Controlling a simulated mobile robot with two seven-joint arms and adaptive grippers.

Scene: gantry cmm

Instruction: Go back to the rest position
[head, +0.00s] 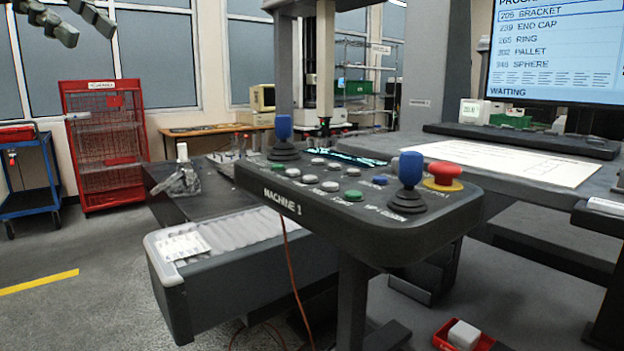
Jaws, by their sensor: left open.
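My left gripper (88,32) shows at the top left corner of the head view, cut off by the top edge. Its two dark fingers are apart and nothing is between them. The panel carries two blue joysticks, a red stop button (443,173) and several small buttons. My right gripper is not in view.
A red wire cage (103,145) and a blue cart (30,180) stand at the left. A screen (560,50) reading WAITING stands over a desk with a white sheet (500,160). A small red tray (445,335) lies low at front. Floor at left is clear.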

